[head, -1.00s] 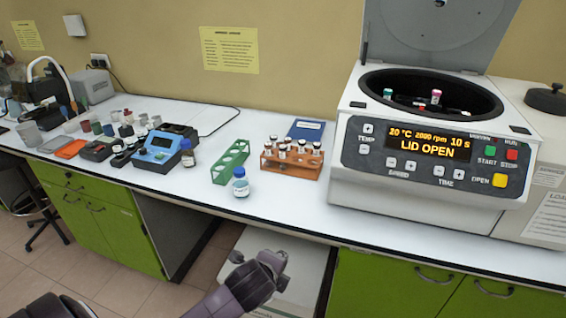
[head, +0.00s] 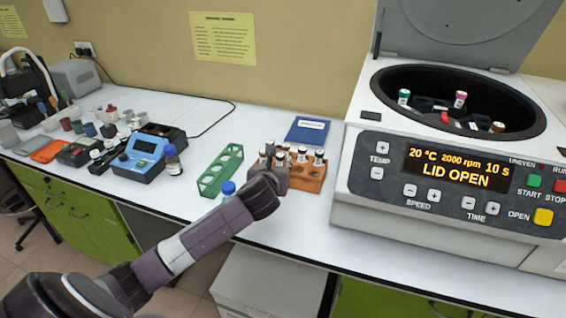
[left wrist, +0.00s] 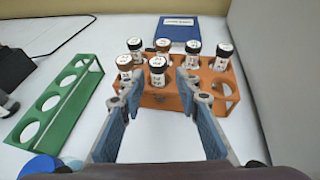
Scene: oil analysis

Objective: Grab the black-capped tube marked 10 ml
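An orange rack (head: 313,183) stands on the bench and holds several small white-labelled tubes; it fills the upper middle of the left wrist view (left wrist: 206,100). Some caps are black and some brown. A black-capped tube (left wrist: 157,72) is in the front row, with a brown-capped tube (left wrist: 125,67) to its left. More black-capped tubes stand behind and to the right. The label writing is too small to read, so I cannot tell which is 10 ml. My left gripper (left wrist: 157,90) is open at the rack's front, its fingers either side of the front black-capped tube. My right gripper is out of view.
The centrifuge (head: 440,200), lid open with tubes inside, stands close on the right.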

